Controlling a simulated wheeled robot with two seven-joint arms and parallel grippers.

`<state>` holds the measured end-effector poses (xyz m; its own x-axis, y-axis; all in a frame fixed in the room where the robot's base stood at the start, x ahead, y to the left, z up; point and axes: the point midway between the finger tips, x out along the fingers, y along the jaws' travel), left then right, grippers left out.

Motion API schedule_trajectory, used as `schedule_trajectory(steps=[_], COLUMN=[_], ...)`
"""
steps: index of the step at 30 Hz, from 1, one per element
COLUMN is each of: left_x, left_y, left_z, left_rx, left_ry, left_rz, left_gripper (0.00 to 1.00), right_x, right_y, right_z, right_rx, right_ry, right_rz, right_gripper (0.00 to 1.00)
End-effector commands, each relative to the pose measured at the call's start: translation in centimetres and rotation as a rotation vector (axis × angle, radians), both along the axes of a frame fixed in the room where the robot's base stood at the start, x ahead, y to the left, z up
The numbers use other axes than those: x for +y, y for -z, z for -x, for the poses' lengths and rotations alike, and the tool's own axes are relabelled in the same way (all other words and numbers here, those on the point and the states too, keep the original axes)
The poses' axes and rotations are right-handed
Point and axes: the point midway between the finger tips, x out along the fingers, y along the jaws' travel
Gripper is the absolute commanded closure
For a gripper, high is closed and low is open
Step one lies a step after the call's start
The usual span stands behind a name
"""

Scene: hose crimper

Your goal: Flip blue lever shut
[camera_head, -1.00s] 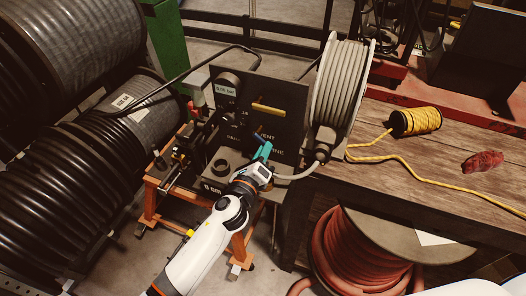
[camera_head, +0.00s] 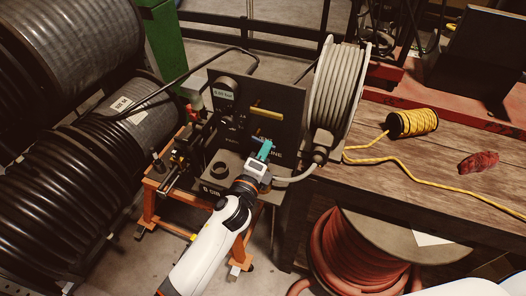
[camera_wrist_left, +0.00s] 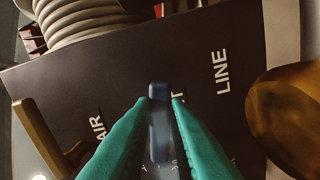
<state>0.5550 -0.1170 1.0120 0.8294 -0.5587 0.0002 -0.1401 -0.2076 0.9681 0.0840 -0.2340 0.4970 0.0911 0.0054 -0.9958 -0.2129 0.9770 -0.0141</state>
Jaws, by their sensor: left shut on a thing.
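The blue lever (camera_wrist_left: 159,125) stands between the teal fingertips of my left gripper (camera_wrist_left: 160,105) in the left wrist view, in front of a dark panel lettered AIR and LINE. The fingers are closed on the lever from both sides. In the head view my left gripper (camera_head: 265,148) is at the lower part of the dark panel (camera_head: 285,100). There its fingers largely hide the lever, so its exact angle is hard to tell. My right gripper is not in view.
A yellow handle (camera_head: 266,112) sticks out of the panel above my left gripper. A grey hose reel (camera_head: 338,95) stands right beside the panel. A yellow rope spool (camera_head: 412,123) and a red rag (camera_head: 479,162) lie on the wooden bench (camera_head: 425,180). Large black hose reels fill the left.

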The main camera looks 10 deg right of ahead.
Motion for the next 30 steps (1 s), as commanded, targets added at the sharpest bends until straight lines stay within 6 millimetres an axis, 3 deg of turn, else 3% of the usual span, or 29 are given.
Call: schedule_trajectory(steps=[12,30], left_x=[-0.1,-0.13], left_y=[-0.88,-1.0], left_z=[0.11,0.11], left_rx=[0.129,0.153], left_ry=[0.0,0.0], left_rz=[0.188,0.225], left_gripper=[1.0,1.0], right_x=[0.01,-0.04], right_y=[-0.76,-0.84], right_z=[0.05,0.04], right_rx=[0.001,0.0], right_ry=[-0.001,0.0], right_rz=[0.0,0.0], right_gripper=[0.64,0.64])
